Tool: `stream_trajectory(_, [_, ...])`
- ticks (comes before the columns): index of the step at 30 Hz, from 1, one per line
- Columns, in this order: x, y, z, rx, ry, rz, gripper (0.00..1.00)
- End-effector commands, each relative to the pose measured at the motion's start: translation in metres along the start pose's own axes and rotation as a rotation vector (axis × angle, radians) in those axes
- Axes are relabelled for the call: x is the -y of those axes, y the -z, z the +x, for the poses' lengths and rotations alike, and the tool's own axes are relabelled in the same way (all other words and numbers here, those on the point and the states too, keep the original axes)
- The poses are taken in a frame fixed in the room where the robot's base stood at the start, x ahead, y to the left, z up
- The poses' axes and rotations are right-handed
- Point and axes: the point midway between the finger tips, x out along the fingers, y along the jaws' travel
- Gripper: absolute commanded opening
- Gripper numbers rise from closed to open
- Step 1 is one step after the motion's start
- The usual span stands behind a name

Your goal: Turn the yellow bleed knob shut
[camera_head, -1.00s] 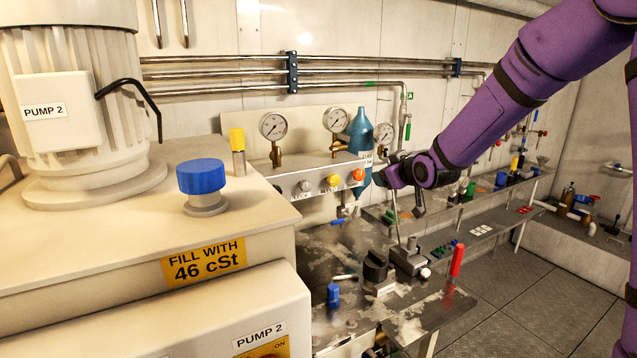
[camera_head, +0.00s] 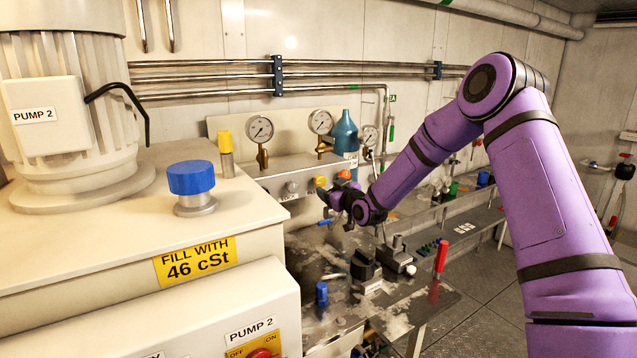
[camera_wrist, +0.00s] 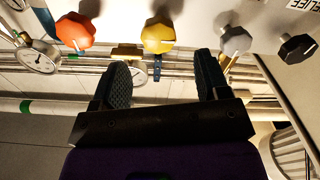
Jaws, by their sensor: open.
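The yellow knob (camera_head: 319,182) sits on the front of the grey gauge panel, between a grey knob (camera_head: 292,187) and an orange-red knob (camera_head: 345,174). In the wrist view the yellow knob (camera_wrist: 158,36) is a faceted knob just beyond my fingertips, nearly centred between them. My gripper (camera_head: 326,207) is open and empty in front of the panel, at or just below the knobs. In the wrist view its two dark textured fingers (camera_wrist: 160,75) stand apart with a clear gap. No contact with the knob shows.
In the wrist view the orange-red knob (camera_wrist: 75,31) is left, the grey knob (camera_wrist: 235,41) and a black knob (camera_wrist: 297,48) right. Gauges (camera_head: 260,129) and a blue bottle (camera_head: 345,132) stand behind the panel. The cluttered bench (camera_head: 400,300) lies below.

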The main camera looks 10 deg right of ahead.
Motion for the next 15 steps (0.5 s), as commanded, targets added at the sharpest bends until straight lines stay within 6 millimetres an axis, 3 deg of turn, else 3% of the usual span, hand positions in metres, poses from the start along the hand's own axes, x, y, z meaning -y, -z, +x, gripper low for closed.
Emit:
stream_trajectory(7, [0.000, 0.000, 0.044, -0.001, -0.001, 0.000, 0.69])
stream_trajectory(15, [-0.001, 0.000, 0.068, 0.001, -0.001, 0.000, 0.69])
